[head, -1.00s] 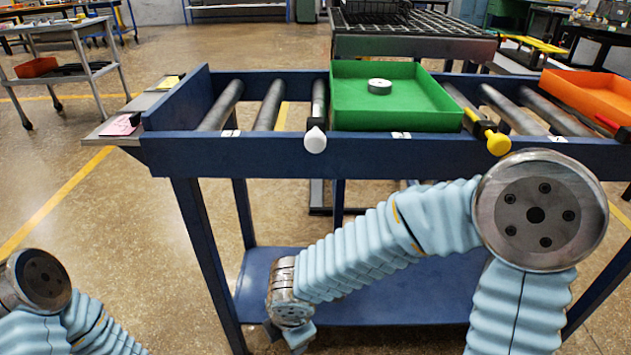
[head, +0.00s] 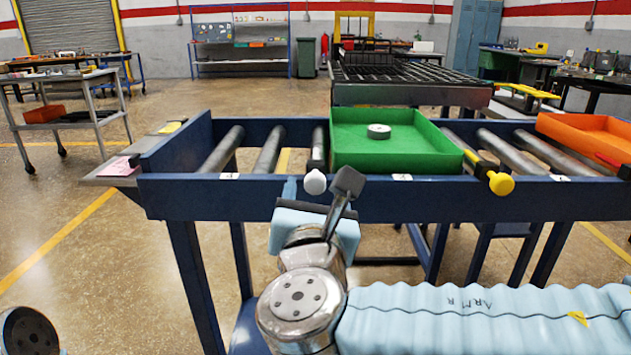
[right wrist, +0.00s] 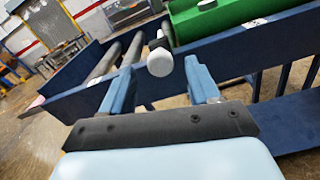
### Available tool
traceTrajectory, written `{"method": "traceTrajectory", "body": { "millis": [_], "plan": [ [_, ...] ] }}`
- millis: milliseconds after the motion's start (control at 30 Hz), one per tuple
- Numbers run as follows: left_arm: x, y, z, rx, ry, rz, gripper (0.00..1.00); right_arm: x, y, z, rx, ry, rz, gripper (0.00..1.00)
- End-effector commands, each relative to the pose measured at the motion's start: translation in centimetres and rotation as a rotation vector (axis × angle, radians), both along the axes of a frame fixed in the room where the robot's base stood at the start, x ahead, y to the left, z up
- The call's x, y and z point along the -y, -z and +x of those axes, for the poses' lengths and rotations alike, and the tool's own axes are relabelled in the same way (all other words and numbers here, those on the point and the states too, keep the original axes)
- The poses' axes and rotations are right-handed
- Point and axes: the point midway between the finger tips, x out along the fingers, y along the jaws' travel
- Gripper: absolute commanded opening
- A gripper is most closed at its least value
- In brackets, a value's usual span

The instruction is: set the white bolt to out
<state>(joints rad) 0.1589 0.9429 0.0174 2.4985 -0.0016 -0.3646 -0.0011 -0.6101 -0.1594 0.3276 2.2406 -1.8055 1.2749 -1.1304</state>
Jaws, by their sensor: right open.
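The white bolt (head: 315,182) shows as a round white knob at the front rail of the blue roller rack, left of the green tray. In the right wrist view the white knob (right wrist: 160,63) stands at the end of a dark shaft, beyond and between the two finger tips. My right gripper (head: 318,192) is raised in front of the rail, just below and around the knob's line of sight. It is open and empty in the right wrist view (right wrist: 161,78); no contact with the knob shows. My left gripper is out of view.
The green tray (head: 390,158) holds a round metal piece (head: 378,131). A yellow knob (head: 501,183) sticks out of the rail farther right, near an orange tray (head: 585,130). The rack's front rail (head: 190,195) runs across; the floor before its left end is clear.

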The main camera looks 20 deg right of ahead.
Motion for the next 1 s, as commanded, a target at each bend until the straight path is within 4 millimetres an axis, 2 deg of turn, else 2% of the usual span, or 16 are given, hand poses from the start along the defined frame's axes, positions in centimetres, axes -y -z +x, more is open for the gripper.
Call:
{"method": "traceTrajectory", "body": {
  "millis": [100,233,600,667,1000],
  "plan": [
    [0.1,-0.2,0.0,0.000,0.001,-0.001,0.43,0.7,0.0,2.1,-0.003,0.004,0.000,0.61],
    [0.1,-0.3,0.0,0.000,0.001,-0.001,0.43,1.0,0.0,3.5,-0.001,0.002,0.000,0.61],
    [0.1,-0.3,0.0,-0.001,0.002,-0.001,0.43,1.2,0.1,4.2,-0.001,0.000,0.000,0.61],
    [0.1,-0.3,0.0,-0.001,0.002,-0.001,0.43,1.2,0.1,4.2,-0.001,0.000,0.000,0.53],
    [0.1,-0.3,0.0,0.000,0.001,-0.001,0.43,1.2,0.1,4.1,-0.001,0.000,0.000,0.01]
  ]
}}
